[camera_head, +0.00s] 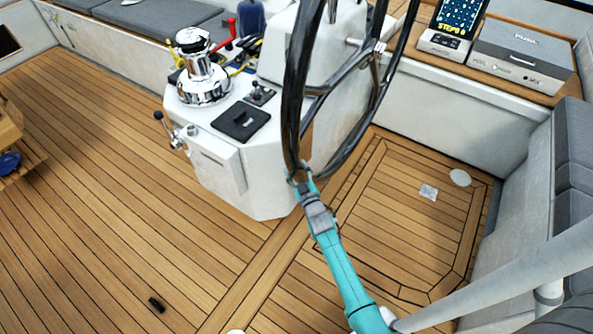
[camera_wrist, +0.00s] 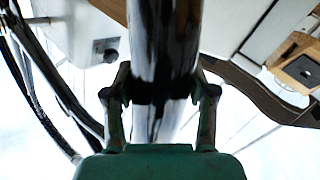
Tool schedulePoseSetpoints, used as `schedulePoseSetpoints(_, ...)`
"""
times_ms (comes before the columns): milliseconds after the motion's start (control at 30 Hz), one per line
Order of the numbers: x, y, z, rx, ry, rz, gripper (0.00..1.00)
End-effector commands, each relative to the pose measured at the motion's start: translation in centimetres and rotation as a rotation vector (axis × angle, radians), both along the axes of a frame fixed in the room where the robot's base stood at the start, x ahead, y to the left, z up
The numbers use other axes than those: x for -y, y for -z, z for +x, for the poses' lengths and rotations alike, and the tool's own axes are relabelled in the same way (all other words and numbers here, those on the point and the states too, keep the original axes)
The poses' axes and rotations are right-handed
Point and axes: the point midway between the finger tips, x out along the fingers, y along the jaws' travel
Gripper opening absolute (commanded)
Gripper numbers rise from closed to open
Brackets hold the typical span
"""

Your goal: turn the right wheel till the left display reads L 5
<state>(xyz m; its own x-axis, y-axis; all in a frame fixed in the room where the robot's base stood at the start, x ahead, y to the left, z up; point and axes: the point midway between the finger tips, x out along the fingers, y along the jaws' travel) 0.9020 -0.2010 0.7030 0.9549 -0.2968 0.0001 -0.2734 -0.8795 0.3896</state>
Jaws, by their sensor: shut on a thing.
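The black-rimmed wheel (camera_head: 292,105) stands upright in the middle of the head view, with metal spokes. My gripper (camera_head: 301,176) is at the lower part of its rim, with the teal arm reaching up from below. In the wrist view the rim (camera_wrist: 165,50) runs between the two fingers of my gripper (camera_wrist: 160,95), which are shut on it from both sides. A display (camera_head: 459,18) at the top right shows a blue speckled picture and yellow text like "STEP", cut by the frame edge. No display reading "L" shows.
A white console (camera_head: 255,195) stands left of the wheel, bearing a chrome winch (camera_head: 203,75) and a black panel (camera_head: 241,122). A grey box (camera_head: 522,55) sits on the right ledge.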

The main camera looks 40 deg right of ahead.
Motion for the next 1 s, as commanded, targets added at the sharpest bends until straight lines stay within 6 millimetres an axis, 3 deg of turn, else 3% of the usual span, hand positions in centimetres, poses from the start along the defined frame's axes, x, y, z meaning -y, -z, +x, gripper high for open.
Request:
schedulePoseSetpoints(633, 2.4, 6.1, 1.6, 0.042, -0.007, -0.115, 0.0)
schedulePoseSetpoints(1000, 2.6, 7.0, 1.6, 0.051, -0.01, -0.137, 0.0)
